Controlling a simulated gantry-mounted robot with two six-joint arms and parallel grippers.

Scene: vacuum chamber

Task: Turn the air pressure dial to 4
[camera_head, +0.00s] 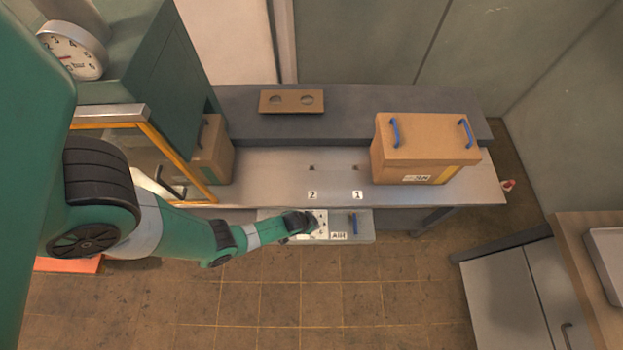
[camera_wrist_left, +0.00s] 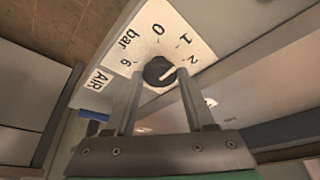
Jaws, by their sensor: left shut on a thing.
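The air pressure dial is a black knob (camera_wrist_left: 157,68) on a white scale plate (camera_wrist_left: 152,27) with numbers and "bar". In the left wrist view its white pointer line points at about 2. The numbers 0, 1, 2 and 6 are readable; others are hidden or hard to read. My left gripper (camera_wrist_left: 160,83) has a finger on each side of the knob and is shut on it. In the head view the left gripper (camera_head: 311,223) reaches the scale plate (camera_head: 321,226) on the grey front panel and covers the knob. My right gripper is not in view.
An "AIR" label (camera_head: 339,236) and a blue handle (camera_head: 354,224) are right of the dial. A large box (camera_head: 420,150) with blue handles stands on the bench (camera_head: 270,165). A round bar gauge (camera_head: 72,52) is at upper left. The floor in front is clear.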

